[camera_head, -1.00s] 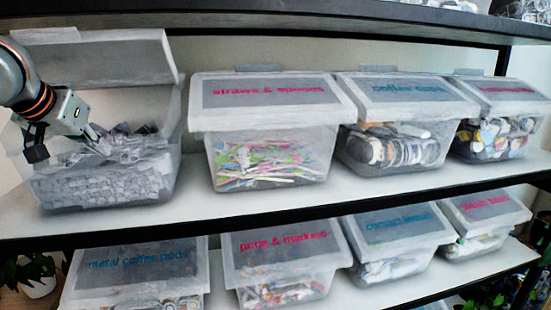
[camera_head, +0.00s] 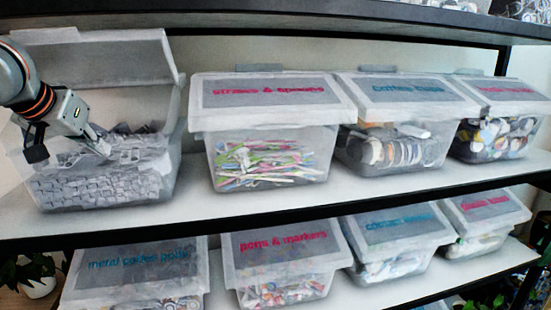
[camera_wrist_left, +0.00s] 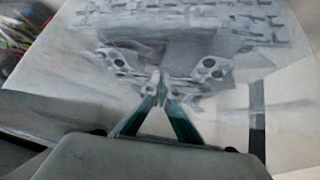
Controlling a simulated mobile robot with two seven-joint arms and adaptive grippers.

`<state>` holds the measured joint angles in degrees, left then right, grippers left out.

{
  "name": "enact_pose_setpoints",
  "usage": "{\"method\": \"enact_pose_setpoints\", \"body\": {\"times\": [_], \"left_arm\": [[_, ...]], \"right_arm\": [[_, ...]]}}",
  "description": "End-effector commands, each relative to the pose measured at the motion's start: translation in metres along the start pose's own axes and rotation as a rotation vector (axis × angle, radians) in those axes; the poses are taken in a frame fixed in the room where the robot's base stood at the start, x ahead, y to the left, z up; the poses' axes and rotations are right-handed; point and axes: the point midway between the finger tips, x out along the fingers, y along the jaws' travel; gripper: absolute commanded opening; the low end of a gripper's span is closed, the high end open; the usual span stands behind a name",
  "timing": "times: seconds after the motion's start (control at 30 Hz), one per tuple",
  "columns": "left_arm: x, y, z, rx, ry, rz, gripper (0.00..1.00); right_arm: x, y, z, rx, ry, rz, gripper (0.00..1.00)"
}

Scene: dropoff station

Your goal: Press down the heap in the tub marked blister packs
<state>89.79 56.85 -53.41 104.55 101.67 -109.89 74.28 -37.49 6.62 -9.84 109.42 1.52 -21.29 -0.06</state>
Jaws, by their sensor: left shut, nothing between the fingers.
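The tub (camera_head: 180,160) at the upper left of the head view is translucent, with its lid (camera_head: 110,57) raised at the back. It is filled with grey and silver blister packs (camera_head: 105,187); no label on it is readable. My left gripper (camera_head: 104,146) reaches in from the left, tips down at the top of the heap (camera_head: 132,148). In the left wrist view the fingertips (camera_wrist_left: 160,86) meet with nothing between them, and grey packs (camera_wrist_left: 215,22) show beyond. Whether the tips press into the packs is hard to tell. My right gripper is not in view.
A closed straws & spoons tub (camera_head: 265,165) stands to the right, with more closed tubs beyond it. A lower shelf holds several closed tubs, including pens & markers (camera_head: 283,243). The upper shelf edge (camera_head: 330,12) runs above. Bare white shelf (camera_head: 195,205) lies between the tubs.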

Motion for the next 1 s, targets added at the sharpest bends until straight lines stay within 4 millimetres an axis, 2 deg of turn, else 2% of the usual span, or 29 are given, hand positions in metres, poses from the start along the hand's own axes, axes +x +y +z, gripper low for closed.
{"method": "enact_pose_setpoints", "body": {"times": [1.0], "left_arm": [[0.017, 0.001, 0.019, 0.007, -0.015, 0.001, 0.00]], "right_arm": [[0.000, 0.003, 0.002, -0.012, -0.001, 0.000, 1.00]]}}
